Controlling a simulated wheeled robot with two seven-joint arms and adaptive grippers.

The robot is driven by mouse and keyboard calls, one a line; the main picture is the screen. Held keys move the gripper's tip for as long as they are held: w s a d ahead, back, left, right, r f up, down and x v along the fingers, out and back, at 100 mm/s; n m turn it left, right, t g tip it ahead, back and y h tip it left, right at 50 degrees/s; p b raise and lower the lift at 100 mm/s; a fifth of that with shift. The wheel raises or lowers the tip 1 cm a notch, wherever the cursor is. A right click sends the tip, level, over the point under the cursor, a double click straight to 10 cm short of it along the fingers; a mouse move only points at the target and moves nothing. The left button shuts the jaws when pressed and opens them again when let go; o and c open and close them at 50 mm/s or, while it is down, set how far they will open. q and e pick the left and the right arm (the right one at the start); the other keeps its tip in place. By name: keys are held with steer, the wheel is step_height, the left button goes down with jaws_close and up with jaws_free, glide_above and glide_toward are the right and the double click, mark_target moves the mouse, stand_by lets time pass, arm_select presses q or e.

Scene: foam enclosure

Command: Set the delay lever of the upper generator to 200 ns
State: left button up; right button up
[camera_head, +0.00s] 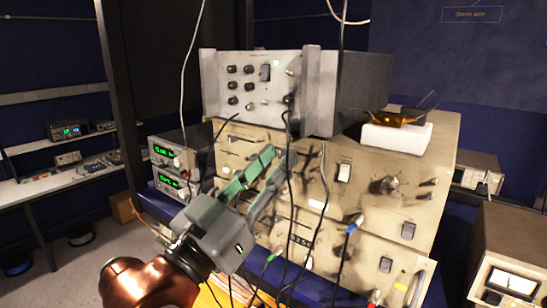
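Two beige generators stand stacked in the middle. The upper generator (372,165) has knobs, small levers and switches on its worn front panel. The lower generator (395,262) sits under it, crossed by cables. The gripper and dark cables cover part of the panel. I cannot make out which lever is the delay lever, or whether the fingertips touch the panel.
A grey-white instrument (255,88) stands on the upper generator, beside a white block (397,137) with orange glasses (402,117). Two green-display units (172,152) stand left of the stack. Loose cables hang before the panels. A meter (510,260) stands at lower right.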

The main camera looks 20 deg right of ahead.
steer(key=shift+s, duration=0.15)
steer(key=shift+w, duration=0.3)
steer(key=shift+c, duration=1.2)
steer(key=shift+s, duration=0.2)
steer(key=c, duration=0.3)
jaws_close()
arm_select(q)
steer(key=shift+w, duration=0.3)
